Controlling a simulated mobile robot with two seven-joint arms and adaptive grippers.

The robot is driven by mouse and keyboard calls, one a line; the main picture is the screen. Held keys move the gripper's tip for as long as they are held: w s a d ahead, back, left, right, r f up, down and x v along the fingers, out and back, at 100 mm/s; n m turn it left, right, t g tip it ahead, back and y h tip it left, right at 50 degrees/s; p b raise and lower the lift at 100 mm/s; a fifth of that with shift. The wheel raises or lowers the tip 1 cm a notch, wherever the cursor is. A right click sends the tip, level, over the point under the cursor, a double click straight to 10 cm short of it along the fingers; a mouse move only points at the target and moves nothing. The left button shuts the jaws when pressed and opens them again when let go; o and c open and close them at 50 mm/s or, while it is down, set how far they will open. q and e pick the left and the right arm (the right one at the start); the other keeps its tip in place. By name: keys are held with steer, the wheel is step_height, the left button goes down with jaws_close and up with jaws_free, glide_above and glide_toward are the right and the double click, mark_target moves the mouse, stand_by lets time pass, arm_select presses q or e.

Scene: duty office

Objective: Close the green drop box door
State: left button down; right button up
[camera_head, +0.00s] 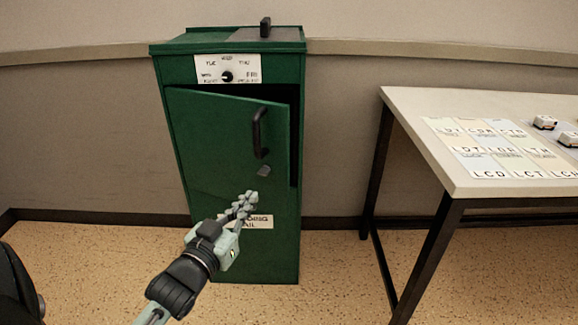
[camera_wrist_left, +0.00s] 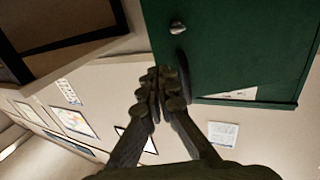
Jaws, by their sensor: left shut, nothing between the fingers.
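The green drop box (camera_head: 180,48) stands against the wall. Its green door (camera_head: 215,140) is ajar, hinged on the left, with a dark gap along its right and upper edge. The door has a black handle (camera_head: 260,132) and a small grey latch piece (camera_head: 264,172) below it. My left gripper (camera_head: 248,200) is shut and empty, in front of the lower door and partly covering a white label (camera_head: 262,221). Contact with the door cannot be told. In the left wrist view its closed fingers (camera_wrist_left: 160,88) show beside a green panel (camera_wrist_left: 235,45). My right gripper is out of view.
A white-topped table (camera_head: 415,100) with dark legs stands to the right, holding letter-marked cards (camera_head: 490,150) and small white items (camera_head: 545,122). A black handle (camera_head: 265,27) stands on top of the box. Floor (camera_head: 330,265) between box and table is clear.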

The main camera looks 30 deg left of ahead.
mark_target(280, 163)
arm_select(q)
steer(key=w, duration=0.4)
steer(key=w+a, duration=0.1)
steer(key=w, duration=0.3)
steer(key=w+a, duration=0.1)
steer(key=w, duration=0.3)
steer(key=shift+w+p, duration=0.35)
steer(key=shift+w, duration=0.15)
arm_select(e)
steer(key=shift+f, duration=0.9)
